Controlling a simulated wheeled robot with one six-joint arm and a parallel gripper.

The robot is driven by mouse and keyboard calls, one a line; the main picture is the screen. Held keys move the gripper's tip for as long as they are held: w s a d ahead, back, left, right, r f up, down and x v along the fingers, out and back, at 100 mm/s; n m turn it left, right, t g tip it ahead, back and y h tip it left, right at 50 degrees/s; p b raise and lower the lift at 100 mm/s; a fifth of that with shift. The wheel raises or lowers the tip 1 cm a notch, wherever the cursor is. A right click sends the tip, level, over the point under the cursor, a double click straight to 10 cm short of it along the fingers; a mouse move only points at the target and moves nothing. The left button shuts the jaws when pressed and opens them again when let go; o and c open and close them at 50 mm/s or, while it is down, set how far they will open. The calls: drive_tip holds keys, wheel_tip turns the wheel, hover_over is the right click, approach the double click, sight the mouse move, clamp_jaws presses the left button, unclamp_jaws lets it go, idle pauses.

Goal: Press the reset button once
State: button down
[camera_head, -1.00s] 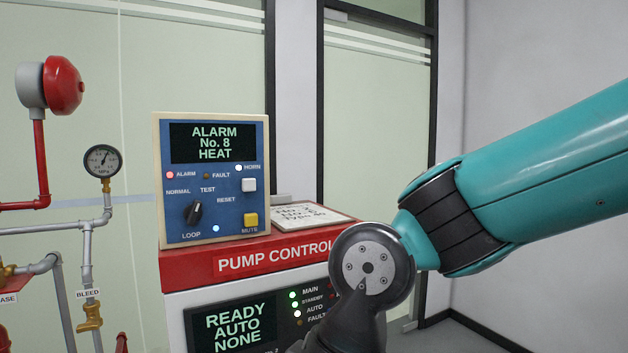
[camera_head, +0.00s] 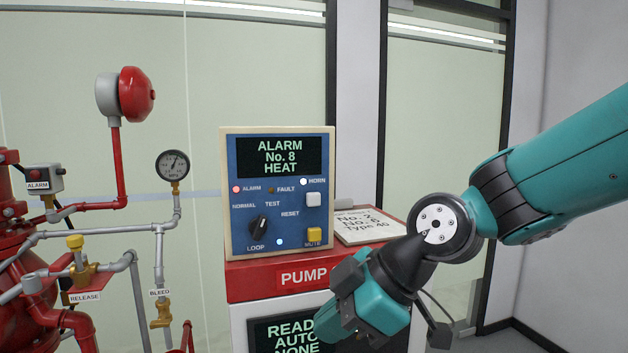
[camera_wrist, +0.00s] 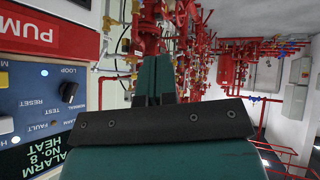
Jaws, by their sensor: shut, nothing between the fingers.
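The blue alarm panel (camera_head: 242,200) in a cream frame stands on the red pump control cabinet. Its screen reads ALARM No. 8 HEAT. My gripper (camera_head: 328,322) is below and right of the panel, in front of the cabinet, apart from the buttons. In the wrist view its fingers (camera_wrist: 152,77) are shut and empty, and the panel is at the left, turned over, with the white button (camera_wrist: 5,124) near the edge.
A black knob (camera_head: 259,225) is on the panel's lower left. A white sign (camera_head: 368,226) lies on the cabinet's red top (camera_head: 270,284), right of the panel. Red pipes, a gauge (camera_head: 172,165) and a bell (camera_head: 136,96) stand left. Open space lies between panel and pipes.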

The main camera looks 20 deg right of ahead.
sight(320, 202)
drive_tip(key=w+d+r+n+t+y+p, duration=0.1)
drive_tip(key=w+d+r+n+t+p, duration=0.3)
drive_tip(key=w+r+n, duration=0.3)
drive_tip(key=w+d+r+t, duration=0.1)
drive_tip(key=w+r, duration=0.1)
drive_tip(key=w, duration=0.3)
drive_tip(key=shift+d+r+t, duration=0.25)
drive_tip(key=shift+r+t, duration=0.05)
drive_tip(key=shift+r, duration=0.05)
drive_tip(key=shift+w, duration=0.1)
drive_tip(key=shift+w+p, duration=2.15)
drive_tip(key=shift+w, duration=2.2)
drive_tip(key=shift+w+f, duration=0.1)
drive_tip(key=shift+w+b, duration=0.3)
drive_tip(key=shift+b, duration=0.15)
